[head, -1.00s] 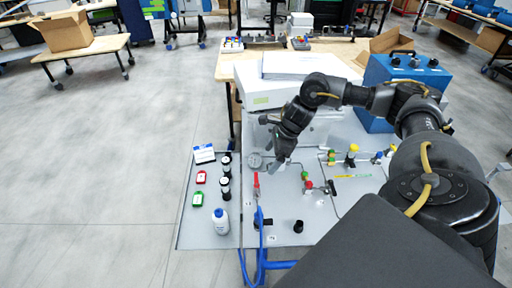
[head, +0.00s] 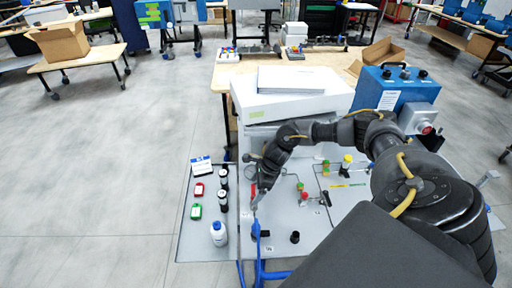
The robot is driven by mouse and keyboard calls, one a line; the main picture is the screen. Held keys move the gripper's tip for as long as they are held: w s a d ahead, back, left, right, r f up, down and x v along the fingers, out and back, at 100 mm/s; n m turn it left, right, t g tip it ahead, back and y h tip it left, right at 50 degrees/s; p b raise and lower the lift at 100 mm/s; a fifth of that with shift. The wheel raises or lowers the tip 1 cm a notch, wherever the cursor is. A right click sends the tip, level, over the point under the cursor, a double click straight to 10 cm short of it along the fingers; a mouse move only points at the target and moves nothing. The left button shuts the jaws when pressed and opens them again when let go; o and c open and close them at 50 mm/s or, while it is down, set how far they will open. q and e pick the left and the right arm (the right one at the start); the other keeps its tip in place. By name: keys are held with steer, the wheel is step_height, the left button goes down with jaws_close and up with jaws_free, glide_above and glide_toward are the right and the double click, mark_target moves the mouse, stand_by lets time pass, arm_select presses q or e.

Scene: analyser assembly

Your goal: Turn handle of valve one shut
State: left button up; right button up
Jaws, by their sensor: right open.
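The grey panel (head: 205,245) lies below my right arm. A red valve handle (head: 253,188) stands near its middle, above a blue hose (head: 257,228); I cannot read a valve number beside it. My right gripper (head: 256,202) is open and right at the red handle, partly covering it. I cannot tell whether the handle sits between the fingers or whether they touch it. Another red-handled valve (head: 304,196) and a green one (head: 299,187) are to the right. My left gripper is not in view.
A white bottle (head: 218,235), black-capped vials (head: 223,190) and red (head: 198,190) and green (head: 195,211) items stand on the left part of the panel. A white analyser (head: 290,100) and a blue box (head: 395,88) are behind. A black knob (head: 295,237) is at the front.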

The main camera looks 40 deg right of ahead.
steer(key=shift+c, duration=0.5)
steer(key=c, duration=0.9)
